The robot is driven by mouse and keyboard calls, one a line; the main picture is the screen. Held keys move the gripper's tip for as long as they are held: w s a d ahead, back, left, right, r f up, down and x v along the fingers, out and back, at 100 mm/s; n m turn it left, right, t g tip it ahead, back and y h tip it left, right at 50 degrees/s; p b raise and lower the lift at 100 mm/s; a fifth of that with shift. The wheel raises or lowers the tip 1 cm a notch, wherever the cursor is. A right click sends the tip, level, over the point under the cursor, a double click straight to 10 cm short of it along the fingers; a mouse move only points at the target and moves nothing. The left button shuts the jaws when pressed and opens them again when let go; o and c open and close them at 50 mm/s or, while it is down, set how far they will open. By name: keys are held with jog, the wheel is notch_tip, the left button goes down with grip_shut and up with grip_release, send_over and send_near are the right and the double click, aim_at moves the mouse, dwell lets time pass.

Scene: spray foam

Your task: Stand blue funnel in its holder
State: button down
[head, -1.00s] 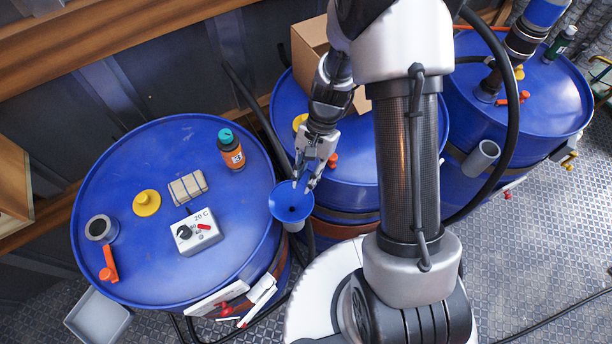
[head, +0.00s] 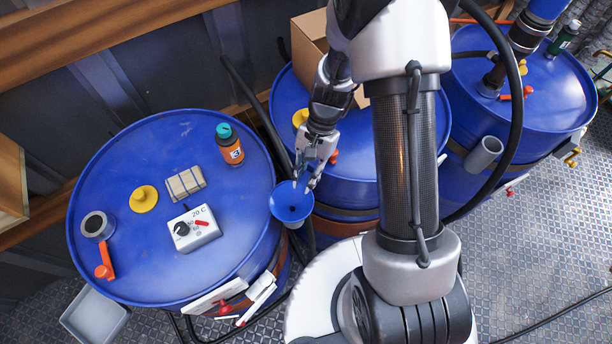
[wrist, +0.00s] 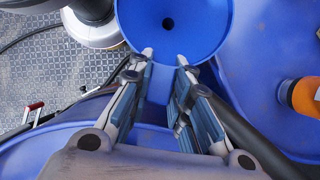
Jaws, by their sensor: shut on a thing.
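The blue funnel (head: 291,203) is wide end up at the right edge of the left blue drum. My gripper (head: 305,181) is shut on its rim side. In the wrist view the funnel (wrist: 172,22) shows its dark centre hole, and the fingertips (wrist: 165,56) close on a blue part at its near edge. A grey cup-like piece (head: 292,225), perhaps the holder, shows just below the funnel at the drum's side. The funnel's spout is hidden, so I cannot tell whether it is inside that piece or above it.
The left drum (head: 150,255) carries an orange bottle with a teal cap (head: 230,145), a white control box (head: 191,230) and a yellow cap (head: 144,199). A second grey cup (head: 486,152) hangs on the right drum. Black hoses run between the drums.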

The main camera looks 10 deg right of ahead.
jog(key=shift+f+b, duration=0.65)
jog(key=shift+f, duration=0.35)
jog(key=c, duration=1.4)
grip_release()
jog(key=v, duration=1.2)
